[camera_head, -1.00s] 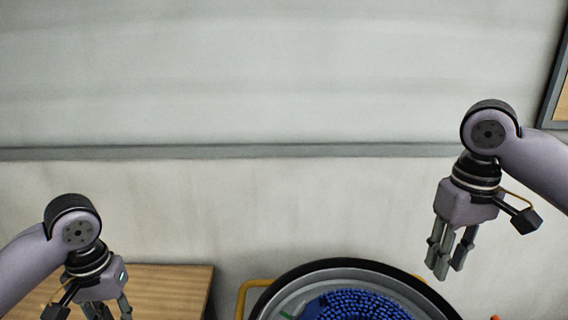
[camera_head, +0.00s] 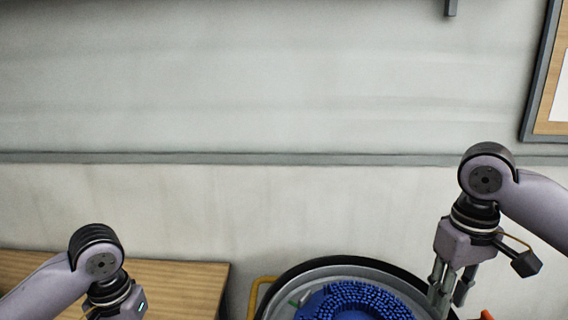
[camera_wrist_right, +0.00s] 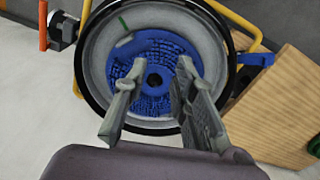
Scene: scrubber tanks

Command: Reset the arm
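My right gripper (camera_head: 452,288) points down over the right edge of a round tank with a blue bristled disc (camera_head: 352,302) in it. In the right wrist view its two fingers (camera_wrist_right: 150,92) stand apart with nothing between them, and the blue disc (camera_wrist_right: 155,62) lies beyond them in the round tub (camera_wrist_right: 100,50). My left arm comes in at the lower left of the head view, its wrist (camera_head: 108,298) over the wooden surface. The left fingers are below the picture's edge.
A wooden table (camera_head: 170,280) stands at the lower left against the wall. A yellow tube frame (camera_head: 254,292) runs beside the tank. A framed board (camera_head: 550,90) hangs at the upper right.

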